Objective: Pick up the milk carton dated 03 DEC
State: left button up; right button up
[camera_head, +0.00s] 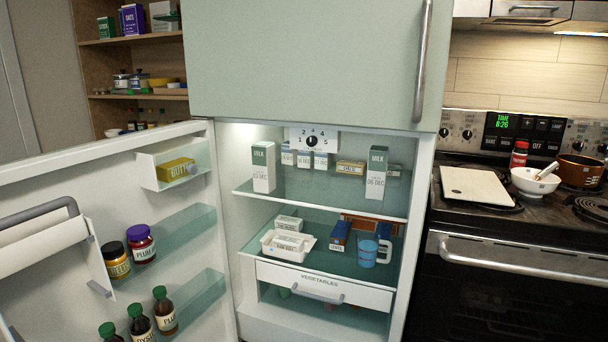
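Two white milk cartons with grey-green tops stand upright on the upper shelf (320,194) of the open fridge. The left milk carton (263,168) is at the shelf's left front, and its date looks like 03 DEC, in small print. The right milk carton (377,173) stands at the shelf's right front and its date looks like 05 or 06 DEC. Neither carton is covered by anything in front. Neither of my grippers shows in the head view.
The fridge door (60,170) is swung open to the left, with jars and bottles on its shelves. Small yogurt pots and a butter box (351,167) stand between and behind the cartons. A blue cup (367,253) is below. The stove (520,240) is at the right.

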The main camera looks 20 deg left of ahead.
aim_at(263, 153)
jog(key=z, duration=0.15)
jog(key=i, duration=1.25)
jog(key=u, duration=1.2)
jog(key=i, duration=0.9)
jog(key=u, duration=1)
